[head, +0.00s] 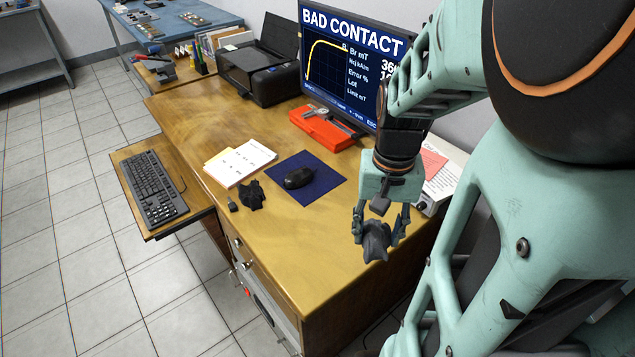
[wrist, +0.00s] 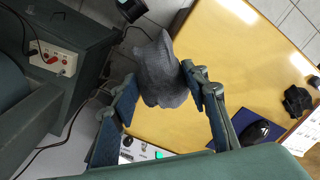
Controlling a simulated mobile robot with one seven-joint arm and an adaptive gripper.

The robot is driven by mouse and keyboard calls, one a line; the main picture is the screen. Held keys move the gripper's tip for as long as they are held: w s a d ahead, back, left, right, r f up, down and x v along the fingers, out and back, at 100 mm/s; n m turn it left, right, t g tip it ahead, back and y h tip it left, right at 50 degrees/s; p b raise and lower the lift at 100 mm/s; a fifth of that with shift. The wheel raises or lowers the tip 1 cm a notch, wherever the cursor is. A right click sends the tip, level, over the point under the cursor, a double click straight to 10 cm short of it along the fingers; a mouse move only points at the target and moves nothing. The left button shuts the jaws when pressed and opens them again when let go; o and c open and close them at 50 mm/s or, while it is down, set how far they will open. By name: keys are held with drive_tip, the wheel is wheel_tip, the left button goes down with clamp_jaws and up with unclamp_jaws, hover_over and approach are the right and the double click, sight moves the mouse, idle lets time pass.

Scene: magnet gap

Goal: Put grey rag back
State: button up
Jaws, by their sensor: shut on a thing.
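The grey rag (head: 376,243) is a dark grey crumpled cloth. It hangs between the fingers of my gripper (head: 378,230) above the near right part of the wooden desk. In the wrist view the rag (wrist: 162,72) is pinched between the two fingers of my gripper (wrist: 158,82), and its bulk sticks out past the tips. Beyond it lie the desk edge and the floor. The gripper is shut on the rag. I cannot tell how high the rag is above the desk.
A crumpled black cloth (head: 251,196) lies by a small dark item (head: 232,204). A black mouse (head: 298,178) sits on a blue mat (head: 325,190). Papers (head: 240,163), an orange case (head: 318,130), a printer (head: 258,72) and a monitor (head: 335,62) stand farther back. The desk's front middle is clear.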

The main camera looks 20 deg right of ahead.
drive_tip(key=w+f, duration=0.4)
drive_tip(key=w, duration=0.4)
drive_tip(key=b, duration=0.1)
hover_over(350, 231)
drive_tip(key=f, duration=0.5)
drive_tip(key=shift+s+f, duration=0.25)
drive_tip(key=shift+f, duration=0.05)
drive_tip(key=shift+w+f+b, duration=0.15)
drive_tip(key=shift+f+b, duration=0.1)
drive_tip(key=shift+f, duration=0.65)
drive_tip(key=shift+w+f+b, duration=0.1)
drive_tip(key=shift+f+b, duration=0.1)
drive_tip(key=shift+f, duration=0.7)
drive_tip(key=shift+f, duration=0.15)
drive_tip(key=o, duration=1.1)
wheel_tip(350, 231, up, 12)
drive_tip(key=shift+r+p, duration=0.15)
drive_tip(key=shift+p, duration=0.75)
